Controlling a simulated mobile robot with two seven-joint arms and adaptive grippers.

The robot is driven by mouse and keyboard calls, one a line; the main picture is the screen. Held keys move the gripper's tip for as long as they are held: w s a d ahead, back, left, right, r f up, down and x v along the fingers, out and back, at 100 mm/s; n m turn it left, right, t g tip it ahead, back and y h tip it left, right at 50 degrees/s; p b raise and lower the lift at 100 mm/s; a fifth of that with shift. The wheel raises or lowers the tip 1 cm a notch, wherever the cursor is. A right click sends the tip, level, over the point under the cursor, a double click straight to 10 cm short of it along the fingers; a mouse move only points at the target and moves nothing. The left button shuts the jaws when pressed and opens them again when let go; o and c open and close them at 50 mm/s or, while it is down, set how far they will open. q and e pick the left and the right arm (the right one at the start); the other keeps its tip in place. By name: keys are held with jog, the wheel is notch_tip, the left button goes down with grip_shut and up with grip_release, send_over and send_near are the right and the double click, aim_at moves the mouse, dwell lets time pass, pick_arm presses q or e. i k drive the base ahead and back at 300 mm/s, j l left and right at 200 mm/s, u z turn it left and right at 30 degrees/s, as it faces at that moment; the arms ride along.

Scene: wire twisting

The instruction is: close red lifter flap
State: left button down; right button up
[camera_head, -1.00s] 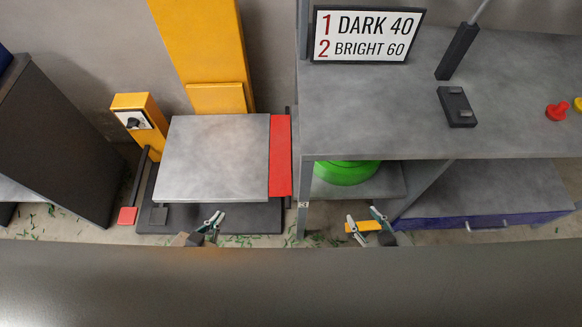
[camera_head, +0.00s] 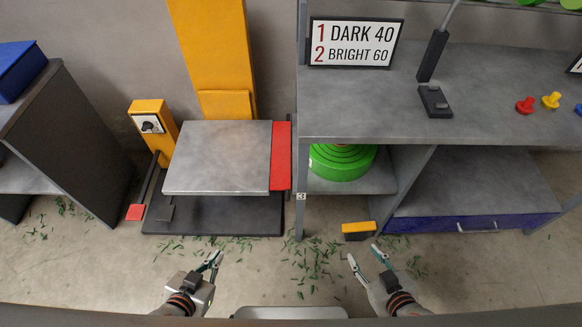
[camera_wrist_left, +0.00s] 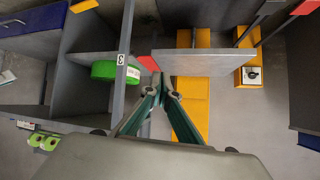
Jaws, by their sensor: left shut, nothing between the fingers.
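The red flap (camera_head: 281,156) is a narrow panel along the right edge of the lifter's grey platform (camera_head: 215,158). It looks roughly level with the platform; its exact tilt is unclear. In the left wrist view, a red piece of it (camera_wrist_left: 149,63) shows between platform and shelf. My left gripper (camera_head: 216,258) is low in front of the lifter, apart from the flap. Its fingers (camera_wrist_left: 164,88) are shut and empty. My right gripper (camera_head: 364,255) has its fingers spread, empty, near a yellow block (camera_head: 358,231).
A grey shelf unit (camera_head: 400,133) stands close right of the flap, with a green spool (camera_head: 341,163) on its lower shelf. A yellow control post (camera_head: 150,127) and red pedal (camera_head: 135,212) stand left. Green scraps litter the open floor in front.

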aim_at(280, 177)
jog(key=k+l, duration=0.15)
jog(key=l, duration=0.25)
jog(key=k+l, duration=0.2)
jog(key=l, duration=0.2)
jog(key=k+l, duration=0.15)
jog(key=l, duration=0.25)
jog(key=u, duration=0.05)
